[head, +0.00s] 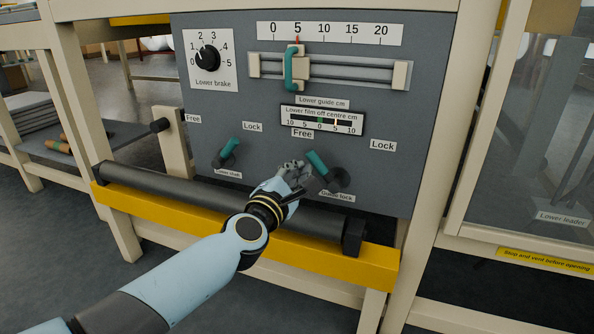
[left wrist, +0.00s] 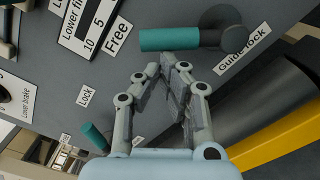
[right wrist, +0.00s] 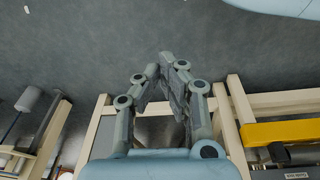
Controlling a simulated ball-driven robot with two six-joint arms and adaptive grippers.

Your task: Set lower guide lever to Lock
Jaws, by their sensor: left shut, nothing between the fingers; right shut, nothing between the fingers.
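The guide lock lever has a teal handle (head: 317,162) on a dark pivot, labelled "Guide lock" below. Its handle tilts up and left, towards the "Free" label (head: 302,134); the "Lock" label (head: 383,146) is to its right. In the left wrist view the teal handle (left wrist: 170,39) lies just beyond the fingertips. My left gripper (head: 298,167) is shut and empty, just left of the handle; whether it touches cannot be told. My right gripper (right wrist: 168,66) is shut and empty over grey floor, outside the head view.
A second teal lever (head: 230,146) stands to the left between its own labels. A dark roller (head: 220,200) and a yellow beam (head: 160,213) run below the levers. The guide slider (head: 291,70) and brake knob (head: 207,58) are higher on the panel.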

